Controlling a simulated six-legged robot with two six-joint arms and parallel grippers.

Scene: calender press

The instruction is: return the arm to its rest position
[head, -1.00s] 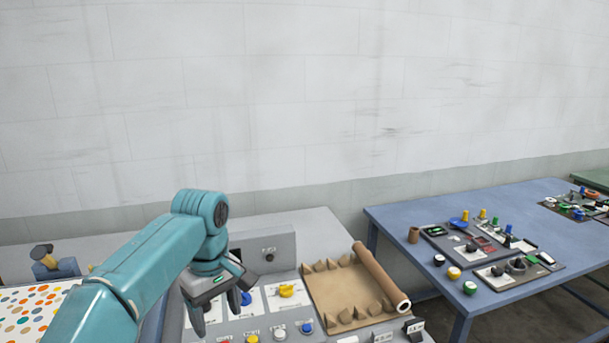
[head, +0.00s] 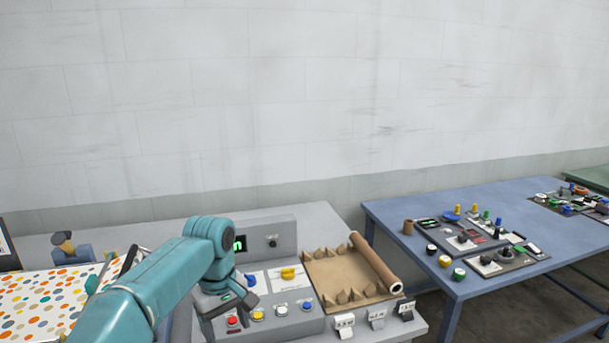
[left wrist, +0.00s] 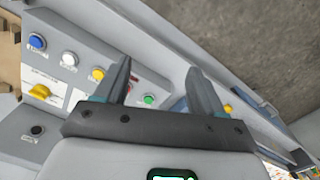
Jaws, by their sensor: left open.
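My left arm comes in from the lower left in the head view. My left gripper (head: 232,304) is open and empty, over the left end of the grey control panel (head: 312,325). In the left wrist view its two fingers (left wrist: 160,82) are spread with nothing between them, and the panel's row of buttons lies beyond them. A white button (head: 281,310), a blue button (head: 306,304) and a yellow knob (head: 288,273) show on the panel. A green button (left wrist: 149,99) shows near one finger in the left wrist view. My right gripper is not in view.
A brown roll (head: 376,263) lies beside a cardboard sheet at the panel's right. A blue table (head: 470,283) with several control parts stands further right. A dotted sheet (head: 45,300) lies at the left. A plain wall (head: 300,100) stands behind.

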